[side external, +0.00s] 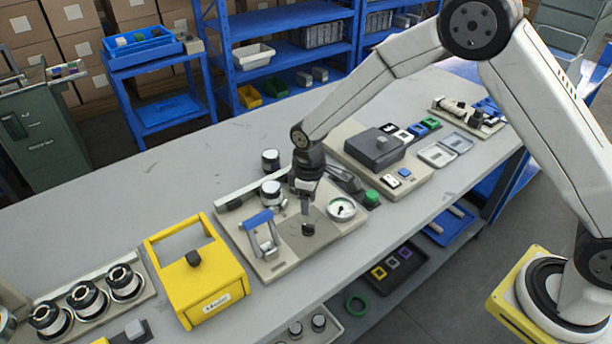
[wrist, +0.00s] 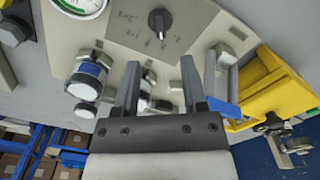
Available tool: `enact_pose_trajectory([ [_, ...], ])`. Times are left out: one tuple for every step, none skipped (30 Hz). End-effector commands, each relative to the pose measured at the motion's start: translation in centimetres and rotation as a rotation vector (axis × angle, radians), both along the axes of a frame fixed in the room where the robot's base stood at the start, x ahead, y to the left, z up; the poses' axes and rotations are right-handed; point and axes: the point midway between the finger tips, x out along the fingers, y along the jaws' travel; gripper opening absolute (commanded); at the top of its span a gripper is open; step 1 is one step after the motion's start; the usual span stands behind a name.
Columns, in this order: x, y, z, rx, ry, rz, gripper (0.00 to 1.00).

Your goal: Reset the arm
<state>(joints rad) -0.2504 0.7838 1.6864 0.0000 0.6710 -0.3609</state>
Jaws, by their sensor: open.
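My gripper (side external: 305,203) hangs pointing down over a beige base plate (side external: 272,262) on the grey bench. In the wrist view its two dark fingers are spread with nothing between them, so my gripper (wrist: 160,72) is open and empty. Beyond the fingertips is a black rotary knob (wrist: 160,22) on a grey panel with markings too small to read. In the side view the knob (side external: 308,229) is just below the fingers. I cannot tell the exact gap between them.
A yellow box (side external: 205,290) is at left. A beige unit with a dark block (side external: 374,143) is at right. The bench's back left is clear.

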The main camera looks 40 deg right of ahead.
Motion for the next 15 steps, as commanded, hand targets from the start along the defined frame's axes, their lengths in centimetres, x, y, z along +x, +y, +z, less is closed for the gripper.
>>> enact_pose_trajectory([
  [0.0,0.0,0.0,0.000,0.000,0.000,0.54],
  [0.0,0.0,0.0,0.001,-0.001,-0.001,0.54],
  [0.0,-0.1,0.1,0.000,-0.001,-0.002,0.54],
  [-0.1,-0.1,0.1,0.000,-0.002,-0.005,0.54],
  [-0.1,-0.2,0.3,0.001,-0.004,-0.008,0.54],
  [-0.2,-0.3,0.4,0.002,-0.007,-0.013,0.54],
  [-0.3,-0.5,0.6,0.003,-0.009,-0.019,0.54],
  [-0.4,-0.7,0.8,0.003,-0.011,-0.026,0.54],
  [-0.6,-0.9,1.1,0.004,-0.017,-0.037,0.54],
  [-0.8,-1.2,1.4,0.005,-0.020,-0.047,0.54],
  [-1.1,-1.5,1.7,0.006,-0.023,-0.058,0.54],
  [-1.4,-1.9,2.1,0.008,-0.029,-0.075,0.54],
  [-1.7,-2.2,2.5,0.009,-0.035,-0.089,0.54],
  [-2.1,-2.6,2.9,0.010,-0.041,-0.105,0.54],
  [-2.6,-3.1,3.4,0.013,-0.048,-0.125,0.54],
])
